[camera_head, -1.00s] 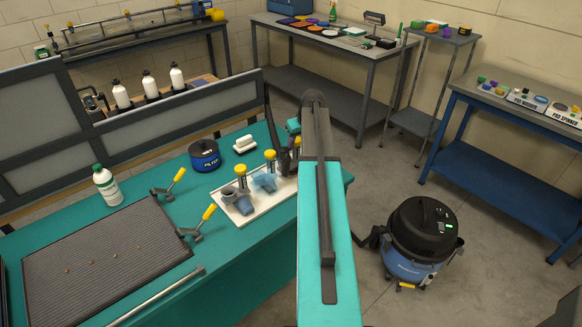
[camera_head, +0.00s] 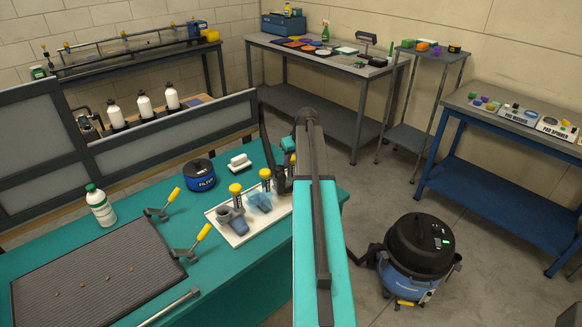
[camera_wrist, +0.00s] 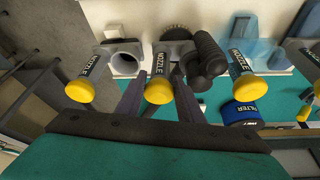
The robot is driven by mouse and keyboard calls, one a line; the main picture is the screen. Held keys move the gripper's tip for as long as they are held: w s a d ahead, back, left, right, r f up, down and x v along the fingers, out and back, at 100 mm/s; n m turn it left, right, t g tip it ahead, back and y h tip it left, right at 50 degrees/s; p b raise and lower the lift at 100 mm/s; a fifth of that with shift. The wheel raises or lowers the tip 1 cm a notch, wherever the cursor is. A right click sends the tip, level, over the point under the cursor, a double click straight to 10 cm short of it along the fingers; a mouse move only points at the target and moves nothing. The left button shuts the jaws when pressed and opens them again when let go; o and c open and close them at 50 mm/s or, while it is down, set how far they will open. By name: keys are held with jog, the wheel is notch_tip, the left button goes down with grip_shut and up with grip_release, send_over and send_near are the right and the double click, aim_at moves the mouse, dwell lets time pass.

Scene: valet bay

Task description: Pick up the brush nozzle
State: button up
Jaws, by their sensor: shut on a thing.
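The brush nozzle (camera_wrist: 181,50) shows in the middle of the wrist view, grey with dark bristles at its far end. A yellow-capped tag (camera_wrist: 159,90) reading NOZZLE stands in front of it. My gripper (camera_wrist: 160,76) has one finger on each side of this piece and is shut on it; the exact contact is partly hidden by the tag. A grey round-mouthed nozzle (camera_wrist: 124,64) is just left. In the head view my arm hides the brush nozzle and gripper.
The white tray (camera_head: 236,240) holds grey and blue nozzles with yellow-capped tags. A ridged dark piece (camera_wrist: 208,52) is close beside the right finger. A blue filter (camera_head: 200,176) and white block (camera_head: 239,162) are nearby. A vacuum (camera_head: 418,258) stands on the floor to the right.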

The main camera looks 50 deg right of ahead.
jog(key=shift+r+b, duration=0.75)
jog(key=shift+r, duration=0.65)
jog(key=shift+s+a+r, duration=0.1)
jog(key=shift+s+r, duration=0.1)
jog(key=s+a+b, duration=0.2)
jog(key=s, duration=0.5)
jog(key=s+a+r+b, duration=0.1)
jog(key=s+a+b, duration=0.1)
jog(key=s, duration=0.5)
jog(key=shift+s+a+r, duration=0.3)
jog(key=shift+a, duration=0.4)
jog(key=o, duration=0.5)
jog(key=c, duration=0.6)
